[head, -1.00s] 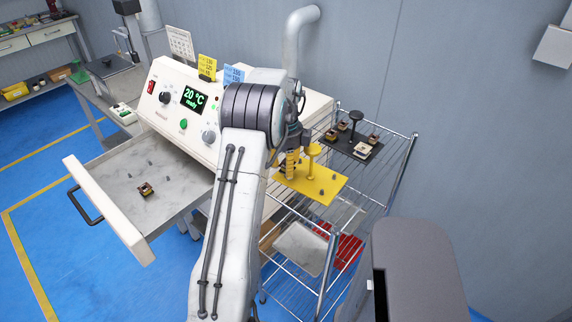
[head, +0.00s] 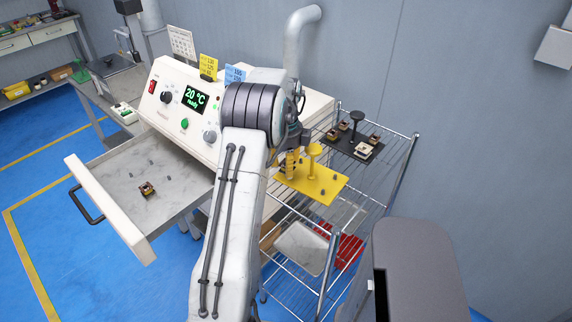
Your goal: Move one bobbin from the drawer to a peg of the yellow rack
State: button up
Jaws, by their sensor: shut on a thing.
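The open drawer (head: 175,160) on the left has one dark and copper bobbin (head: 147,189) and several bare grey pegs. The yellow rack (head: 318,191) lies on the wire shelf, with a mushroom-topped post and small grey pegs. My gripper (head: 291,168) points down over the left back part of the yellow rack, partly hidden by my arm. It is shut on a bobbin that is mostly hidden. I cannot tell whether the bobbin touches a peg.
A black rack (head: 352,150) with several bobbins and a dark post stands behind and right of the yellow rack. The cream winder (head: 185,105) is to the left, its display lit. A grey tray (head: 300,248) and red tray (head: 346,250) lie lower down.

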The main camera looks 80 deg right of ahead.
jog(key=shift+f+b, duration=0.75)
jog(key=shift+f, duration=0.3)
jog(key=o, duration=1.1)
notch_tip(320, 180, up, 12)
jog(key=shift+a, duration=0.15)
dwell(0.5)
